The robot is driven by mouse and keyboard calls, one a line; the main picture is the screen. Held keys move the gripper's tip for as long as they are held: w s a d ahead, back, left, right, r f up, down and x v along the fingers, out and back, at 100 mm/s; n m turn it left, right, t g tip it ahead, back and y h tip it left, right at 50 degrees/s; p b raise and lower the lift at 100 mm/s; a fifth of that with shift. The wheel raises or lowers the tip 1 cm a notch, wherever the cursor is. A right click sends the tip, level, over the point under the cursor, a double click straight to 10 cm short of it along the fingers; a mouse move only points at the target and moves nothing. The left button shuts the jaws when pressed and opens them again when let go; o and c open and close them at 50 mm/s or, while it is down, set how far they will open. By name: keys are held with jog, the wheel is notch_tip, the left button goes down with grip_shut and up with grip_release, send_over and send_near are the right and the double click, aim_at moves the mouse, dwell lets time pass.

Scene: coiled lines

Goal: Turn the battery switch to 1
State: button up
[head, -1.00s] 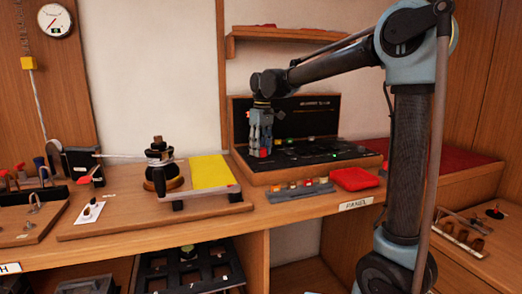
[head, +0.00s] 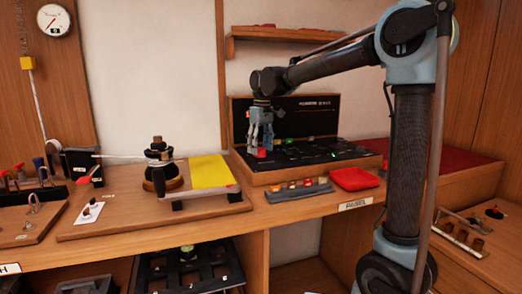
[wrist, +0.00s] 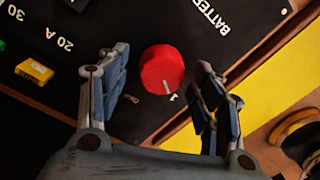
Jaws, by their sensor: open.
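The battery switch is a round red knob (wrist: 163,70) on the black panel beside printed "BATTERY" lettering. Its white pointer line faces the lower edge of the wrist view, close to a small white mark that I cannot read surely. The knob also shows in the head view (head: 262,153), at the panel's front left. My gripper (wrist: 162,78) is open, with one finger on each side of the knob and gaps between. In the head view my gripper (head: 260,142) is just above the knob, which shows below the fingertips.
The panel (head: 300,174) has a raised wooden rim and other small switches. A yellow block (wrist: 34,71) lies left of the knob in the wrist view. A grey strip of coloured pieces (head: 300,191) and a red pad (head: 355,179) lie in front. A yellow cloth (head: 210,171) lies left.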

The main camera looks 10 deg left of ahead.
aim_at(262, 148)
notch_tip(262, 148, up, 11)
jog(key=shift+w+d, duration=0.2)
jog(key=shift+w, duration=0.15)
dwell(0.3)
